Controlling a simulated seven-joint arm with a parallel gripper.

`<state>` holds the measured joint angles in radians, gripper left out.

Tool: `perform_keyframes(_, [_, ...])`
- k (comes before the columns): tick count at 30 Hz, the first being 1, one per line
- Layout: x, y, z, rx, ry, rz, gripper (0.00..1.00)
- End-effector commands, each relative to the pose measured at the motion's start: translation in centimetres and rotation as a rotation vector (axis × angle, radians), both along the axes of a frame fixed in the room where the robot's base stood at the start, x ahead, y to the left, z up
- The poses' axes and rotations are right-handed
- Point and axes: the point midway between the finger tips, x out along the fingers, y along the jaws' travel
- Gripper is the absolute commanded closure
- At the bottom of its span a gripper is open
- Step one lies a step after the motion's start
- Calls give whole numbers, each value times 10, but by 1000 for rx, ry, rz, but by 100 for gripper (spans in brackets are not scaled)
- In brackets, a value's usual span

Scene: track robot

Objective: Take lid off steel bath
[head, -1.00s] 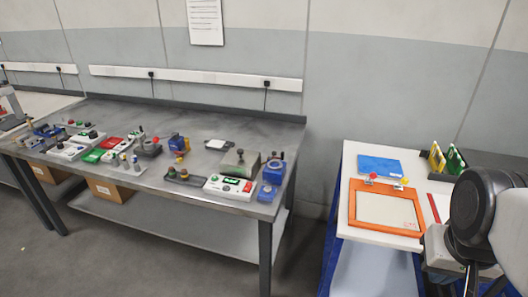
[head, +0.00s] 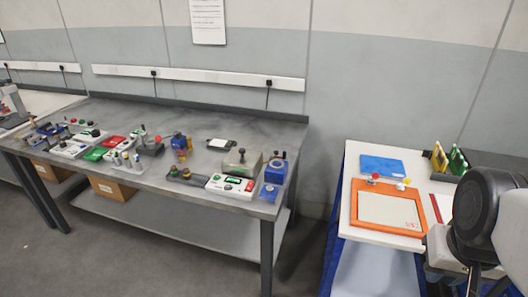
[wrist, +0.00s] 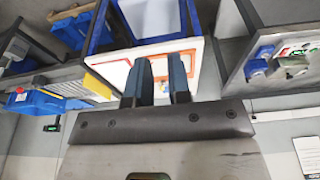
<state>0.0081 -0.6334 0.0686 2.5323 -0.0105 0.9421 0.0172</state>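The steel bath (head: 241,162) looks like a small grey metal box near the right end of the grey workbench (head: 215,205). A dark knob stands on its top, so its lid seems to be on. My gripper (wrist: 162,62) shows in the wrist view with two blue fingers apart and nothing between them. It hangs over the white table side, well away from the bath. In the head view my arm fills the right edge, and the gripper's fingers cannot be made out there.
A white and red control box (head: 231,187) stands in front of the bath, and blue devices (head: 275,171) stand to its right. Several small devices crowd the bench's left. A white table (head: 352,190) at right holds an orange frame (head: 388,208) and a blue plate (head: 381,166).

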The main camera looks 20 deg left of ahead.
Motion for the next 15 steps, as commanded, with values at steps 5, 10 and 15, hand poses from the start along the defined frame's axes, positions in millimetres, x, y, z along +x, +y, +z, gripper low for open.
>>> perform_keyframes(5, [0,0,0,0,0,0,54])
perform_keyframes(10, [0,0,0,0,0,0,39])
perform_keyframes(15, [0,0,0,0,0,0,39])
